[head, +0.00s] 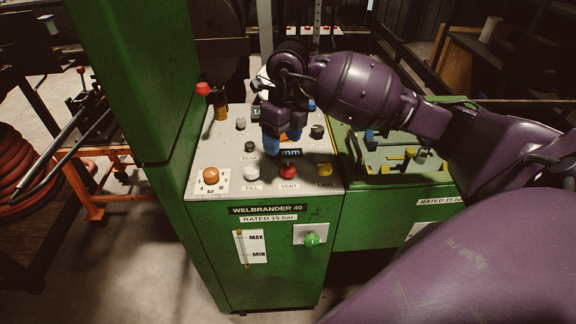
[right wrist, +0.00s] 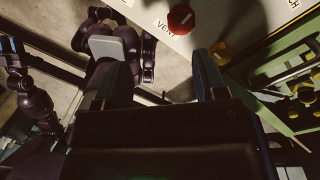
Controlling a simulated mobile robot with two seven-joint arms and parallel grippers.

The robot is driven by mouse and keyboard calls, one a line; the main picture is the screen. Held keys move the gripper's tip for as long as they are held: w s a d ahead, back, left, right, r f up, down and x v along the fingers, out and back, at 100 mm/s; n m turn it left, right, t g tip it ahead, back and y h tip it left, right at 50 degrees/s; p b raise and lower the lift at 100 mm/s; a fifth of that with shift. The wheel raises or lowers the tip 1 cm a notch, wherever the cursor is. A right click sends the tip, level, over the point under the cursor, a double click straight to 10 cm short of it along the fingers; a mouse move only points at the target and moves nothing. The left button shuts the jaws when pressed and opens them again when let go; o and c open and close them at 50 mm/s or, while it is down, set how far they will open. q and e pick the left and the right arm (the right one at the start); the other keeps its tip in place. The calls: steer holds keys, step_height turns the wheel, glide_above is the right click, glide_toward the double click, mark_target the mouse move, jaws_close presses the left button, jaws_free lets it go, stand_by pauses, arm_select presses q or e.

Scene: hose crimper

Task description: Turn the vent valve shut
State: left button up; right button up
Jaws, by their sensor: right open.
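The vent valve is a red knob (head: 289,171) above the VENT label, near the front edge of the sloped grey panel (head: 222,150).
A white FILL knob (head: 251,172) is left of the red one, and a yellow knob (head: 324,170) is close on its right. An orange knob (head: 211,175) is at the panel's left. A green knob (head: 312,239) is on the front face. A tall green column (head: 135,80) stands left.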

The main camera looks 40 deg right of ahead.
mark_target(288, 166)
steer(key=shift+h, duration=0.6)
steer(key=f, duration=0.3)
steer(key=d+f, duration=0.1)
steer(key=f, duration=0.5)
steer(key=shift+w+d+f, duration=0.2)
steer(key=shift+d+f, duration=0.2)
steer(key=c, duration=0.9)
